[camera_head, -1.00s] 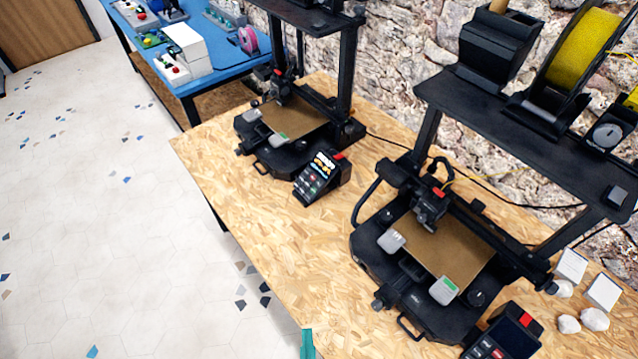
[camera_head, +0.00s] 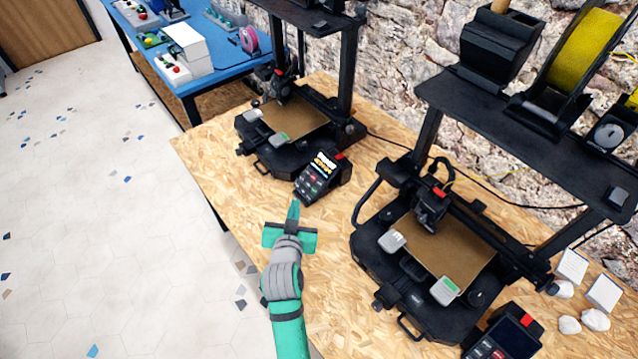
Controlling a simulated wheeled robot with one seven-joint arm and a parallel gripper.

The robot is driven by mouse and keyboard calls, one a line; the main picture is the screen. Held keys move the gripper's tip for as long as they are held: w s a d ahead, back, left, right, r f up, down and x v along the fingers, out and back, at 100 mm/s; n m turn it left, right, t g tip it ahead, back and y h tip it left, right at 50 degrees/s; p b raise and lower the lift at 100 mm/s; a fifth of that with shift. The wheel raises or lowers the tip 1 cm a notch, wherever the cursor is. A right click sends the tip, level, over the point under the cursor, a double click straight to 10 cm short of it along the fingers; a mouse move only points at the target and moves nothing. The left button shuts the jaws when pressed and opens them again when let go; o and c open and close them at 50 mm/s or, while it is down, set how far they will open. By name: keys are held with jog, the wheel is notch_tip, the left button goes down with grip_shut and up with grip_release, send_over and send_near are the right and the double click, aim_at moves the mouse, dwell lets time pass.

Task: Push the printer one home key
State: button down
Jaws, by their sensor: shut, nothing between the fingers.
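Two black printers stand on the wooden table. The farther printer (camera_head: 268,150) is at the upper middle, with its control panel (camera_head: 322,178) at its front right. That panel has a lit screen and several small coloured keys; their labels are too small to read. The nearer printer (camera_head: 365,262) is at the right, with its own panel (camera_head: 500,340) at the bottom edge, partly cut off. I cannot tell which is printer one. My gripper (camera_head: 294,203), green, is shut and empty. Its tip points at the farther panel and appears just short of its lower left edge.
The bare wooden table (camera_head: 225,165) is clear left of my arm. Shelves with a yellow spool (camera_head: 578,60) stand over the nearer printer. White boxes and lumps (camera_head: 595,318) lie at the right. A blue table (camera_head: 185,85) with several devices is behind.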

aim_at(320, 184)
jog(key=w+d+r+h, duration=0.1)
jog(key=w+r, duration=0.4)
jog(key=w, duration=0.1)
jog(key=shift+r+m, duration=0.25)
jog(key=shift+m, duration=0.15)
jog(key=shift+d+f, duration=0.15)
jog(key=shift+w+d+f, duration=0.5)
jog(key=shift+d+f, duration=0.2)
jog(key=shift+f, duration=0.4)
jog(key=shift+w+d+f, duration=0.5)
jog(key=shift+d+f, duration=0.2)
jog(key=shift+f, duration=0.45)
jog(key=shift+w+d+f, duration=0.5)
jog(key=shift+d+f, duration=0.2)
jog(key=shift+f, duration=0.4)
jog(key=shift+d+f, duration=0.1)
jog(key=shift+f, duration=0.05)
jog(key=shift+w+d+f, duration=0.1)
jog(key=shift+w+f, duration=0.05)
